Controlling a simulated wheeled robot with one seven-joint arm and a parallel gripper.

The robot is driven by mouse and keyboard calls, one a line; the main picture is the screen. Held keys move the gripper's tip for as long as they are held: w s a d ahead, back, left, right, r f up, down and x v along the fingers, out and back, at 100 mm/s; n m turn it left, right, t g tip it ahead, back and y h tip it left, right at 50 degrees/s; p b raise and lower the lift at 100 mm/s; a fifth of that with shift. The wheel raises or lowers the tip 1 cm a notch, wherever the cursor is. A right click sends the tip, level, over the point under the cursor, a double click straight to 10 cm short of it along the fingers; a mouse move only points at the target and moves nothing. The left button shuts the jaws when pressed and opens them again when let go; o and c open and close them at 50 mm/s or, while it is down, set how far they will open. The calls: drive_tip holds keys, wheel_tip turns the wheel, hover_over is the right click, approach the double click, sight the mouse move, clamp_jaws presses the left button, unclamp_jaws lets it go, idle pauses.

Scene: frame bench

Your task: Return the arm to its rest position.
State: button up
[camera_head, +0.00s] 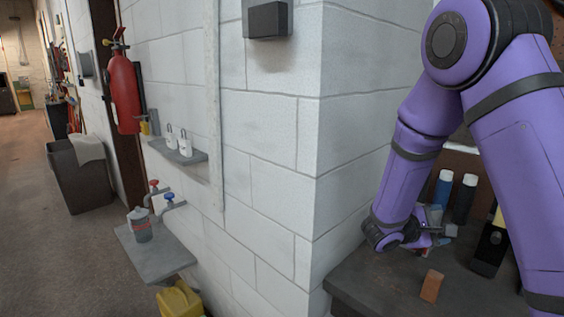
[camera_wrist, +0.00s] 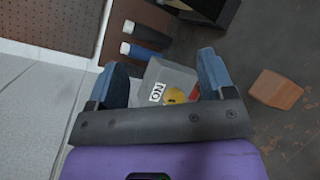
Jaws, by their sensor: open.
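My purple arm reaches down from the upper right in the head view, bent at the elbow. My gripper (camera_head: 418,240) is low over the dark bench (camera_head: 378,290). In the wrist view my gripper (camera_wrist: 164,78) shows its two blue fingers apart. A grey box-like thing (camera_wrist: 170,75) with a label and a yellow round spot shows between and beyond the fingers. I cannot tell whether the fingers touch it. Part of it is hidden by the gripper body.
An orange-brown block (camera_head: 431,286) lies on the bench in front of my gripper. A blue bottle (camera_head: 443,189) and a black bottle (camera_head: 464,199) stand behind. A black object (camera_head: 490,248) is at right. The white block wall (camera_head: 262,130) stands close on the left.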

drive_tip(key=s+d+r+m+g+y, duration=0.1)
drive_tip(key=s+r+m+g+y, duration=0.6)
drive_tip(key=s+r, duration=0.6)
drive_tip(key=s+a+r+m+t+y, duration=0.2)
drive_tip(key=s+a+r+t+y, duration=0.1)
drive_tip(key=s, duration=0.5)
drive_tip(key=s+a+r+m+t+y, duration=0.2)
drive_tip(key=s+a+r+t+y, duration=0.1)
drive_tip(key=s+a, duration=0.4)
drive_tip(key=shift+s+r+t+y, duration=0.35)
drive_tip(key=shift+s+t+y, duration=0.25)
drive_tip(key=shift+y, duration=0.7)
drive_tip(key=shift+w, duration=0.1)
